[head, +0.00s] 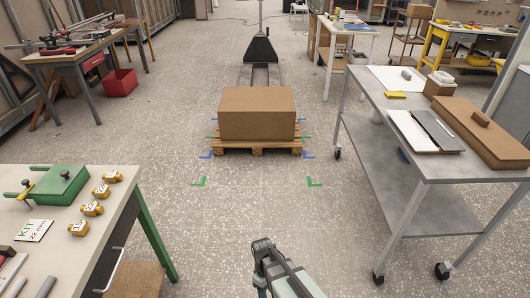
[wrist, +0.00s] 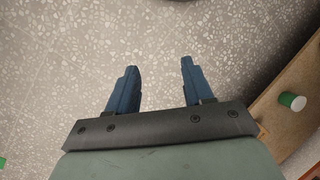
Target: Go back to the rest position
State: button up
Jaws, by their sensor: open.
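My gripper shows in the wrist view (wrist: 160,85), its two blue fingers spread apart with nothing between them. Speckled floor lies beyond the fingertips. In the head view, part of my arm (head: 280,268) shows at the bottom centre, over open floor between the left bench and the right trolley table. The fingertips cannot be made out in the head view.
A green-legged bench (head: 115,215) with a green box (head: 58,184) and several yellow fittings (head: 92,208) stands at left. A grey wheeled table (head: 385,125) stands at right. A carton (head: 257,113) sits on a pallet ahead. A green-topped cylinder (wrist: 292,101) shows in the wrist view.

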jog(key=s+d+f+m+g, duration=0.1)
jog(key=s+d+f+m, duration=0.2)
jog(key=s+d, duration=0.2)
jog(key=s+d+f+m+g, duration=0.1)
jog(key=s+d+f+m, duration=0.1)
jog(key=s+d, duration=0.3)
jog(key=s+d+f+m+y, duration=0.1)
jog(key=s+d+f+m, duration=0.2)
jog(key=s, duration=0.7)
jog(key=d+m, duration=0.2)
jog(key=shift+d+f+g, duration=0.3)
jog(key=shift+d+g, duration=0.1)
